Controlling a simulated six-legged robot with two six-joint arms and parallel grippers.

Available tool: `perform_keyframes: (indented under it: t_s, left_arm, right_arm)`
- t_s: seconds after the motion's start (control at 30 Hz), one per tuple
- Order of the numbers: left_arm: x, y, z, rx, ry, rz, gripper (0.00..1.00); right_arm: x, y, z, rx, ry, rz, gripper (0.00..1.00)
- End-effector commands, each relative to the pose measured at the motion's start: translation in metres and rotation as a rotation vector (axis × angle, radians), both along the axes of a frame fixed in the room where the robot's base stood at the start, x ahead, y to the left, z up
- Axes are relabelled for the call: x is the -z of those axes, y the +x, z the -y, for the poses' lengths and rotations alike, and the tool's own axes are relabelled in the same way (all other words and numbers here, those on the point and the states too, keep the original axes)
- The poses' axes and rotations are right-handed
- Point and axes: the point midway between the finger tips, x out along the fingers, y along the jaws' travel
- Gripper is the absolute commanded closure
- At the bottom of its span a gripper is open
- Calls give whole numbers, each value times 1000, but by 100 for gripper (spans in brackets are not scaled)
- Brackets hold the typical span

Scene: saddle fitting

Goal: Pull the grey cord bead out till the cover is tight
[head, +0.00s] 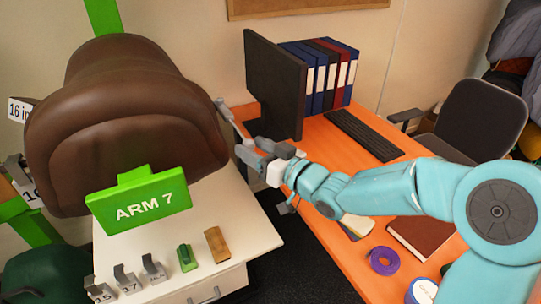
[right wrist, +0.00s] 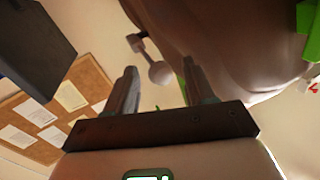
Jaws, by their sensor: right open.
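The brown saddle (head: 120,120) stands at the left of the head view, its padded cover smooth and rounded. In the right wrist view the grey cord bead (right wrist: 160,73) hangs beside the brown cover (right wrist: 225,45), on a thin grey stem with a small grey piece (right wrist: 137,42) at its other end. My right gripper (head: 250,150) is open at the saddle's right side. In the wrist view its two fingers (right wrist: 157,88) stand apart with the bead showing between them, apparently beyond their tips; contact cannot be told. My left gripper is not in view.
A green ARM 7 sign (head: 138,200) stands before the saddle. The white cabinet (head: 255,232) bears grey numbered hooks, a green piece (head: 186,257) and a brown block (head: 216,244). A monitor (head: 273,85) stands close behind my right gripper on the orange desk (head: 330,255).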

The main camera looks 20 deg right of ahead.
Motion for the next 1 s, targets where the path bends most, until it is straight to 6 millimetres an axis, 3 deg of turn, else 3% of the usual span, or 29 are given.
perform_keyframes:
  t_s: [0.17,0.4,0.6,0.8,1.0]
  left_arm:
    - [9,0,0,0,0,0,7]
    - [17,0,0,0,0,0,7]
    - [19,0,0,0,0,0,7]
    - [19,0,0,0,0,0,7]
    - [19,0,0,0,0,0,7]
  right_arm:
    - [2,-29,14,5,0,1,46]
    - [1,-89,39,8,-2,1,46]
    - [0,-127,55,7,-1,0,46]
    - [0,-145,61,2,0,2,46]
    - [0,-147,62,0,1,1,46]
